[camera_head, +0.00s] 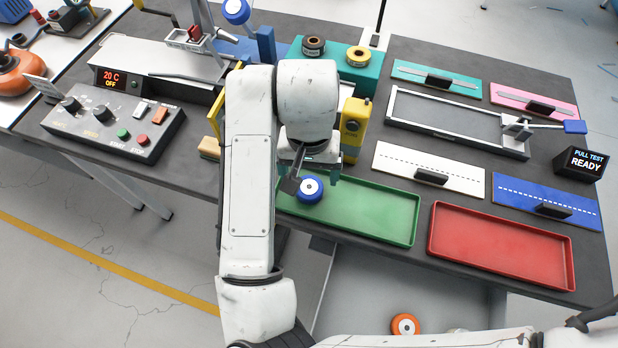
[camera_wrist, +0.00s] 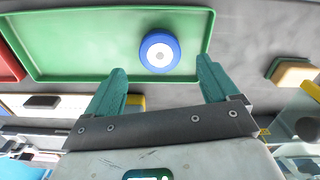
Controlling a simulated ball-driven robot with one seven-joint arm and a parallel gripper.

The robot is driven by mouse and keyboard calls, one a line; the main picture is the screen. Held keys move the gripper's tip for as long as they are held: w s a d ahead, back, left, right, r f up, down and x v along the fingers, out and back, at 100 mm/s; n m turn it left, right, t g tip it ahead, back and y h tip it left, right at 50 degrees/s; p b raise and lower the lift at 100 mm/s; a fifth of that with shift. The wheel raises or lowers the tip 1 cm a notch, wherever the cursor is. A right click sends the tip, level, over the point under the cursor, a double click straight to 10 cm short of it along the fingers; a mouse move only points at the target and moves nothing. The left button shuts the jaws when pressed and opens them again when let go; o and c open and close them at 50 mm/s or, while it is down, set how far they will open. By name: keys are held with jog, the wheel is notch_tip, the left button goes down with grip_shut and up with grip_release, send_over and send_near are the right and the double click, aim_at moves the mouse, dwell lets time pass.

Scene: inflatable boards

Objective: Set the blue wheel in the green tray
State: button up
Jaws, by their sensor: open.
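The blue wheel (camera_head: 309,189) has a white hub and lies flat in the left end of the green tray (camera_head: 385,228). In the head view my gripper (camera_head: 308,172) is over the left end of the tray, partly hidden by my arm.
A red tray (camera_head: 500,246) stands right of the green tray. White (camera_head: 430,170) and blue (camera_head: 546,202) boards lie behind them. A control box (camera_head: 115,124) stands at the left. A yellow device (camera_head: 354,128) stands close behind my gripper. An orange wheel (camera_head: 405,325) shows below the table edge.

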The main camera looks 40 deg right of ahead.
aim_at(309, 187)
notch_tip(309, 187, up, 7)
jog(key=p, duration=0.1)
